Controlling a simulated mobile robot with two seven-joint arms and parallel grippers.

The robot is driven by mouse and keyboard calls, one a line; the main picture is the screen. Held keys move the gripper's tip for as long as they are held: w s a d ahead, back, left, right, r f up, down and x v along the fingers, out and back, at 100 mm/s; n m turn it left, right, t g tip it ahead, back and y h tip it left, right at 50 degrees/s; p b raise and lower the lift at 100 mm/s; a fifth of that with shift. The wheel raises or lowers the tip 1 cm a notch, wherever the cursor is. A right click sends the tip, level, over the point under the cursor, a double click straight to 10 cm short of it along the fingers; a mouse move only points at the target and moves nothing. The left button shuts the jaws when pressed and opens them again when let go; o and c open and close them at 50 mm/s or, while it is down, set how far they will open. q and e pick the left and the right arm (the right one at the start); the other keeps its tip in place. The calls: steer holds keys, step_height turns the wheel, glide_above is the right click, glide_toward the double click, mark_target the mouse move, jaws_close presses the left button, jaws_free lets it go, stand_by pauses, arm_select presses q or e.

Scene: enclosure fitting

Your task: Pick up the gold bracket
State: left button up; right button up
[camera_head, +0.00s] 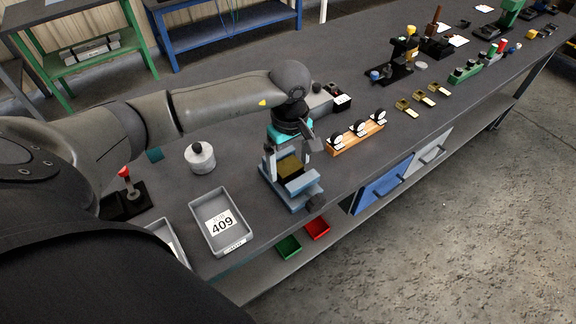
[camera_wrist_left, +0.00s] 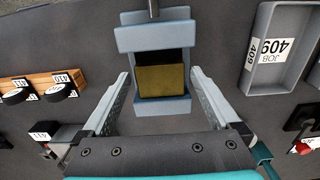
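A gold piece (camera_head: 291,167), apparently the gold bracket, sits in a blue-grey vise-like fixture (camera_head: 300,186) near the table's front edge. In the left wrist view the gold piece (camera_wrist_left: 162,80) shows a flat, squarish face between the jaws of the fixture (camera_wrist_left: 155,36). My left gripper (camera_head: 289,156) is above the fixture, pointing down. Its two fingers are wide apart, one on each side of the gold piece, with nothing held between them. Whether a finger touches the fixture cannot be told. My right gripper is in neither view.
A grey tray (camera_head: 236,243) labelled 409 and a grey cylinder (camera_head: 200,158) stand left of the fixture. A wooden rack (camera_head: 356,137) with black-and-white round parts is to its right. Several small gold pieces (camera_head: 406,107) lie farther right.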

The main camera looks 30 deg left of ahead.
arm_select(q)
steer(key=c, duration=1.4)
steer(key=shift+r, duration=0.1)
steer(key=shift+c, duration=0.2)
